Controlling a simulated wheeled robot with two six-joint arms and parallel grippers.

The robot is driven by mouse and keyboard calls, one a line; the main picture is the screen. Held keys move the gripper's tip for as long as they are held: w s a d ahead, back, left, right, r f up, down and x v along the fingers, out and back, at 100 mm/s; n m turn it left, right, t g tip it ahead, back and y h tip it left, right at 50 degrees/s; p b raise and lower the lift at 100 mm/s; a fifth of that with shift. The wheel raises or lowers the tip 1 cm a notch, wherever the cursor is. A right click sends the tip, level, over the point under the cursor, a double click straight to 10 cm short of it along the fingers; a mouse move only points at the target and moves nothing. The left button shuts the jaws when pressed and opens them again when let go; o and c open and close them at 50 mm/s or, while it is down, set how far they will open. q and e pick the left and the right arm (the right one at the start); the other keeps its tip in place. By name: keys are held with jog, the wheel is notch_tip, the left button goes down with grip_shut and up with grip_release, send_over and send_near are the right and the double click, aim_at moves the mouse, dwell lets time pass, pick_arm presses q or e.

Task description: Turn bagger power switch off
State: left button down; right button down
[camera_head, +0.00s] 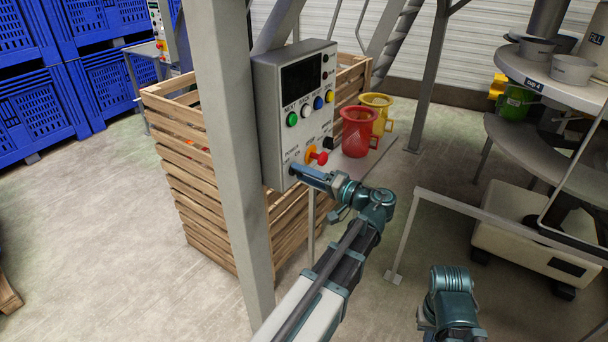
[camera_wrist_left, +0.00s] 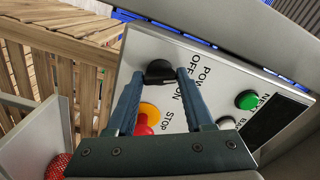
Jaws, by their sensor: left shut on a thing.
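The grey control box (camera_head: 268,140) is mounted on a grey post and also fills much of the left wrist view (camera_wrist_left: 215,75). The black power switch (camera_wrist_left: 160,70) sits near the box's edge beside the printed words POWER, OFF and ON. My left gripper (camera_head: 297,170) is at the lower left of the box's face. In the left wrist view its two fingers (camera_wrist_left: 155,75) are closed on either side of the switch knob. In the head view the gripper hides the switch. Only teal links of my right arm show at the bottom right; its fingers are not visible.
A red stop button (camera_head: 317,156) on a yellow base is close beside my left gripper. Several coloured buttons sit above it. A wooden crate (camera_head: 190,185) is behind; a round metal table (camera_head: 545,85) stands right.

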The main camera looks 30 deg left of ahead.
pick_arm(q)
jog(key=shift+f+n, duration=0.1)
jog(key=shift+n, duration=1.9)
jog(key=shift+c, duration=1.4)
grip_release()
jog(key=shift+d, duration=0.1)
jog(key=s+d, duration=0.1)
jog(key=d, duration=1.2)
jog(key=shift+d, duration=0.35)
